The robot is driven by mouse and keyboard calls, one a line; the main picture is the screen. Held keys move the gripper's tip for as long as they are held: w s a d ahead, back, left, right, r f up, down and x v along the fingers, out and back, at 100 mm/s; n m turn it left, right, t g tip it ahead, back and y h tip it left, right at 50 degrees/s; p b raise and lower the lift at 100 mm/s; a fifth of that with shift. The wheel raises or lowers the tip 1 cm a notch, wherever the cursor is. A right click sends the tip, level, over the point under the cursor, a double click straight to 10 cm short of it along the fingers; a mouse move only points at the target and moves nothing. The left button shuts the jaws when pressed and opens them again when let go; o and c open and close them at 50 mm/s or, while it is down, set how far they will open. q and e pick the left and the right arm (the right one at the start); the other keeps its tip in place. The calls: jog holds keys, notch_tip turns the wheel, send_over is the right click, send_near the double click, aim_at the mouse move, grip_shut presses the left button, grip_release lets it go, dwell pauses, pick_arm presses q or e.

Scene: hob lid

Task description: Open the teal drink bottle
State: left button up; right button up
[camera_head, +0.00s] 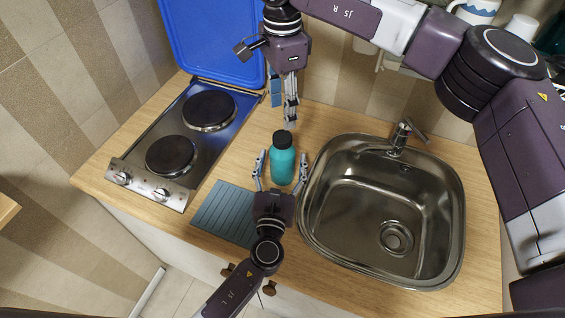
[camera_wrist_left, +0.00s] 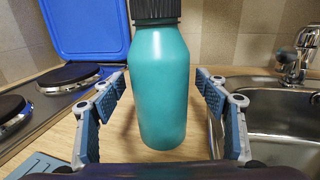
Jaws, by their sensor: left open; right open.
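The teal drink bottle (camera_head: 282,165) stands upright on the wooden counter between the hob and the sink, with its black cap (camera_head: 281,140) on top. In the left wrist view the bottle (camera_wrist_left: 163,85) fills the middle, and the ribbed cap (camera_wrist_left: 156,10) is cut by the top edge. My left gripper (camera_head: 280,168) is open, its fingers on either side of the bottle with gaps showing. My right gripper (camera_head: 289,122) is open and points down, just above and behind the cap in the head view. Its fingers look nearly in line, so their gap is hard to see.
The steel sink (camera_head: 335,235) with its tap (camera_head: 402,135) is close on the right. The hob (camera_head: 180,140) with its raised blue lid (camera_head: 212,40) is on the left. A grey-blue ribbed mat (camera_head: 222,212) lies at the counter's front edge, left of my left gripper.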

pick_arm(q)
jog(key=shift+w, duration=0.25)
jog(key=shift+r, duration=0.1)
pick_arm(e)
jog(key=shift+s+r, duration=0.1)
jog(key=shift+s, duration=0.05)
